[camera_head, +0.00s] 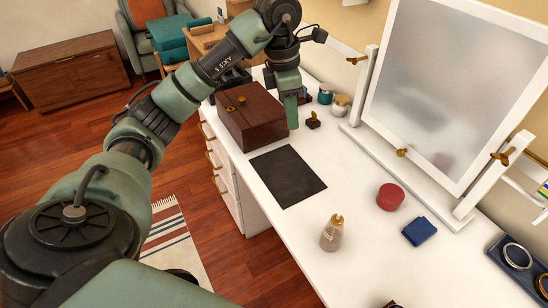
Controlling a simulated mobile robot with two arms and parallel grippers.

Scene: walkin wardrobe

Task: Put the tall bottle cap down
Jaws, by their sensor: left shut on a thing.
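My left gripper (291,115) points down over the white dressing table (268,226), beside the right end of the brown wooden box (252,117). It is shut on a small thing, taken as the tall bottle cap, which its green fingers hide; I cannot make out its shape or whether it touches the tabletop. A small dark brown piece with a brass top (313,120) stands just right of the fingers, apart from them. A clear bottle with a gold top (332,234) stands upright nearer me. My right gripper is not in view.
A dark mat (288,176) lies bare in front of the box. A teal jar (326,93) and a pale jar (341,106) stand behind. A framed mirror (437,85), red round box (390,197), blue folded cloth (419,231) and dark tray (499,252) are at right.

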